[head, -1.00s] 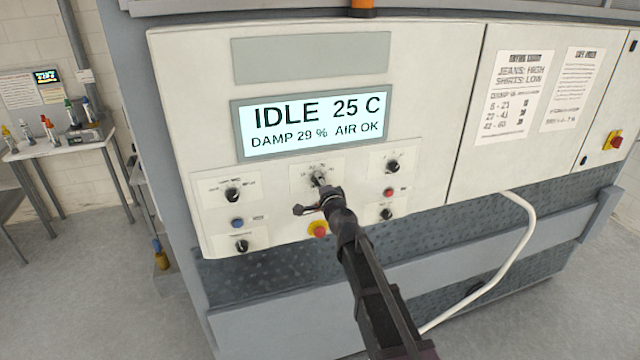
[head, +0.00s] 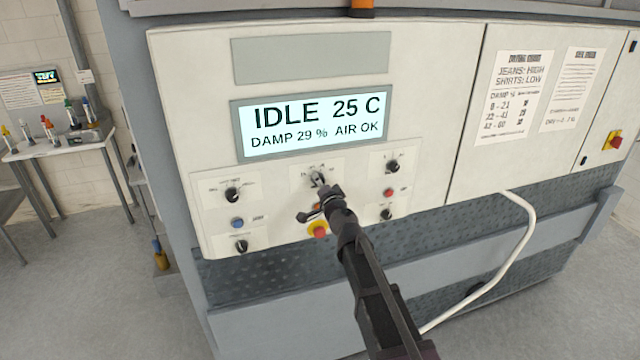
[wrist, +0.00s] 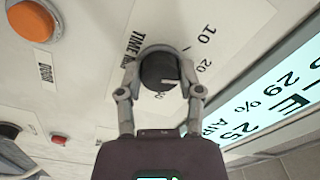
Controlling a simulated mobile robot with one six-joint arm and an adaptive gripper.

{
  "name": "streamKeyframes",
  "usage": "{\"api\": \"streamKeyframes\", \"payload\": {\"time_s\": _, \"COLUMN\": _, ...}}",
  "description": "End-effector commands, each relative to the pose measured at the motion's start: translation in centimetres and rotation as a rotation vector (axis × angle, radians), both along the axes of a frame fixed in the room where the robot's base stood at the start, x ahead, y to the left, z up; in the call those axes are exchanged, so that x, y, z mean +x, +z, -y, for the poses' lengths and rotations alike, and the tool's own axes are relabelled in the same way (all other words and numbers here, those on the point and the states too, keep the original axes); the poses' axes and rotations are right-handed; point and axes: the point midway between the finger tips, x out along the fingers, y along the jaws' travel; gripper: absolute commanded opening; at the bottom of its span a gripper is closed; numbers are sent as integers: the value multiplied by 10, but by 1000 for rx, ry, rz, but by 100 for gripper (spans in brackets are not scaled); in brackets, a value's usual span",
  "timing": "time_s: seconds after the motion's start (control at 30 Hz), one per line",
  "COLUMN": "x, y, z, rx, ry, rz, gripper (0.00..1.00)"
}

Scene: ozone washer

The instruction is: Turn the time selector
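The time selector is a round dark grey knob (wrist: 159,70) with a pale pointer mark. Beside it are the label "TIME MIN" and the numbers 10 and 20; a further number is partly covered. In the head view the knob (head: 318,179) sits at the top middle of the lower control panel, partly covered by my arm. My gripper (wrist: 160,62) has one finger on each side of the knob. Both fingertips lie close against its sides and appear shut on it. My gripper (head: 321,186) also shows at the knob in the head view.
Other knobs (head: 232,195), a blue button (head: 237,223), a red button (head: 388,192) and a red-and-yellow stop button (head: 318,230) surround the selector. An orange button (wrist: 34,20) shows in the wrist view. The display (head: 315,122) above reads IDLE 25 C. A white hose (head: 520,245) hangs at right.

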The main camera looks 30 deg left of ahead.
Motion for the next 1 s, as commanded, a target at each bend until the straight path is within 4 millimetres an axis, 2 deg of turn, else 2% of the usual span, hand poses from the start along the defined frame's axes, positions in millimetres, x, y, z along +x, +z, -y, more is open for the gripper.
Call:
{"api": "streamKeyframes", "payload": {"time_s": 0.03, "x": 1, "y": 1, "z": -2, "rx": 1, "ry": 2, "rz": -1, "gripper": 59}}
{"api": "streamKeyframes", "payload": {"time_s": 0.1, "x": 1, "y": 1, "z": -1, "rx": 1, "ry": 1, "rz": 0, "gripper": 80}}
{"api": "streamKeyframes", "payload": {"time_s": 0.13, "x": 1, "y": 1, "z": -1, "rx": 1, "ry": 1, "rz": 0, "gripper": 82}}
{"api": "streamKeyframes", "payload": {"time_s": 0.63, "x": -3, "y": 0, "z": 3, "rx": 1, "ry": 0, "rz": -1, "gripper": 82}}
{"api": "streamKeyframes", "payload": {"time_s": 1.0, "x": -32, "y": 0, "z": 31, "rx": 0, "ry": 0, "rz": -2, "gripper": 82}}
